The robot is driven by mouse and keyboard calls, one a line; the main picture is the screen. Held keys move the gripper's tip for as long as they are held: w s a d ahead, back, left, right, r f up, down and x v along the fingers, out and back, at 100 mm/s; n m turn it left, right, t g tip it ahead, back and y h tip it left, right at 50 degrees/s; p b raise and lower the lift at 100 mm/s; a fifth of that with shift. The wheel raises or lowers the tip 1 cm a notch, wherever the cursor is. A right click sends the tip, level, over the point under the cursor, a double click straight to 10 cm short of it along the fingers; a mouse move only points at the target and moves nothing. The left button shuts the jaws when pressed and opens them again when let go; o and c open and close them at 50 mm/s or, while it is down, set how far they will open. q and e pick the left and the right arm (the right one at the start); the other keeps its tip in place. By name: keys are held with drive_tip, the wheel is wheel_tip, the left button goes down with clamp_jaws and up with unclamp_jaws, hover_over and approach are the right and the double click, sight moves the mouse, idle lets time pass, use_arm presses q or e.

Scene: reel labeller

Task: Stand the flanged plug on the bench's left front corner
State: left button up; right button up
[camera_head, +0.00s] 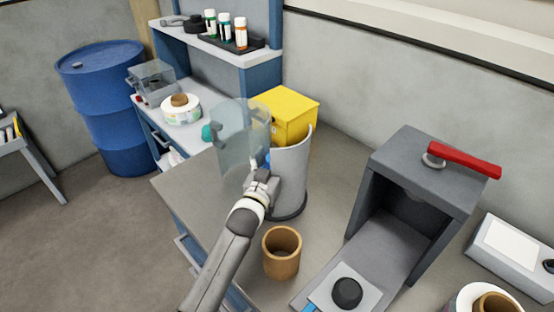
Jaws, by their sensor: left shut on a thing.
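My left gripper (262,182) is shut at the edge of a clear curved door (237,138), where a small blue part shows. The door stands swung out to the left of a grey upright round housing (292,172) on the bench (195,190). The housing's inside is mostly hidden by the door and gripper. I cannot pick out the flanged plug with certainty. The bench's left end, beside the door, is bare. My right gripper is not in view.
A brown cardboard core (282,254) stands right of my left arm. A grey press (415,190) with a red lever (465,160) and black knob (347,292) stands at right. A yellow box (286,114) is behind the housing. A blue drum (105,105) stands back left.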

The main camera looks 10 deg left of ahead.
use_arm(q)
drive_tip(key=shift+f, duration=0.2)
drive_tip(key=o, duration=1)
drive_tip(key=shift+o, duration=0.2)
drive_tip(key=shift+b, duration=0.45)
drive_tip(key=s+a+b, duration=0.1)
drive_tip(key=s+b, duration=0.1)
drive_tip(key=s, duration=0.9)
